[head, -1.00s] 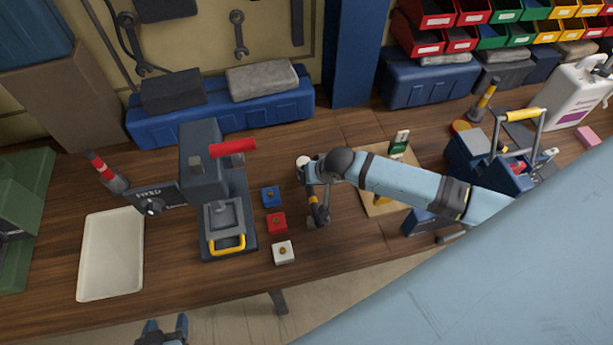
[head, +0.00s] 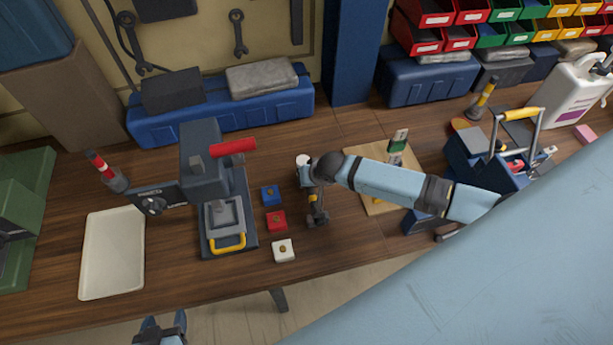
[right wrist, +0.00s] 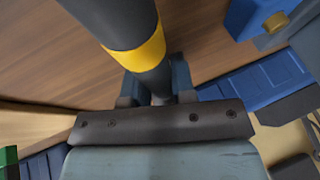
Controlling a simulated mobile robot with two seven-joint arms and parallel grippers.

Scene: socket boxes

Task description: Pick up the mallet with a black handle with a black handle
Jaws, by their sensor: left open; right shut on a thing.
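The mallet (head: 313,198) has a black handle with a yellow band and shows in the middle of the head view, its head end pointing toward the table's front edge. My right gripper (head: 309,180) is shut on its handle; the arm partly hides the grip. In the right wrist view the black handle (right wrist: 118,20) with its yellow band runs between the fingers of the right gripper (right wrist: 155,90). I cannot tell whether the mallet's head touches the table. My left gripper (head: 162,330) is open and empty at the bottom edge, in front of the table.
Blue (head: 270,195), red (head: 276,220) and white (head: 283,250) socket boxes lie just left of the mallet. A press (head: 205,175) with a red handle stands beyond them, beside a cream tray (head: 112,255). A wooden board (head: 372,206) lies right. Table front right of the mallet is clear.

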